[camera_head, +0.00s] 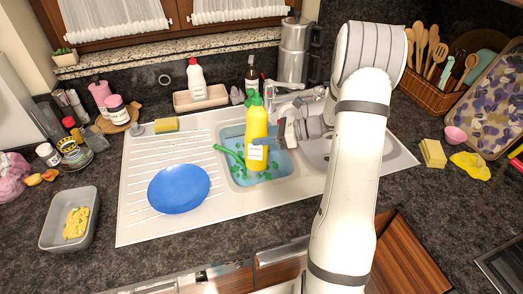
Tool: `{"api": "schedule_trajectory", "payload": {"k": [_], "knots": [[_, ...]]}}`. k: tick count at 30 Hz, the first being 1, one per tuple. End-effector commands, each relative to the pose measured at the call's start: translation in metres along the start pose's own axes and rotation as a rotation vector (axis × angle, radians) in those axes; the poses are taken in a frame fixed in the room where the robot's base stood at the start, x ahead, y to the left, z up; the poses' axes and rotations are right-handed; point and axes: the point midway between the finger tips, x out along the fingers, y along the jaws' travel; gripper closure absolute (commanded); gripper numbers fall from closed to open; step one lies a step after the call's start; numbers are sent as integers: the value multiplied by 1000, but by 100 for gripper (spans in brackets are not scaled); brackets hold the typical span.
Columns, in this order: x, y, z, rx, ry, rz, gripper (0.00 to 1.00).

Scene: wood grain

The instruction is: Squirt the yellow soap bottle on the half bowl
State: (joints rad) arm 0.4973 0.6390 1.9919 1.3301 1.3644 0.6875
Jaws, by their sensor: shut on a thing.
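The yellow soap bottle (256,125), with a green cap and a white label, is upright over the left sink basin. My gripper (268,141) reaches in from the right and is shut on the bottle; its fingertips are small and partly hidden. I cannot tell whether the bottle touches the basin floor. No thing is clearly a half bowl. A small pink bowl (455,136) lies on the right counter, and a round blue dish (179,188) lies on the drainboard, apart from the bottle.
The left basin (233,176) holds bluish water, green bits and a green-handled tool. My arm covers part of the right basin. A white bottle (196,80) stands in a tray behind the sink. A grey tub (53,235) with yellow contents sits left. The ribbed drainboard (150,155) has free room.

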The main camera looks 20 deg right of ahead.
Motion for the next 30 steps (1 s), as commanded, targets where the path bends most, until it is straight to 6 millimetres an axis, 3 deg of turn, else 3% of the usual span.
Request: {"api": "schedule_trajectory", "payload": {"k": [18, 30], "knots": [[0, -22, 1, -149, 0, -46, 100], [-4, -21, 12, -153, -1, -48, 100]]}}
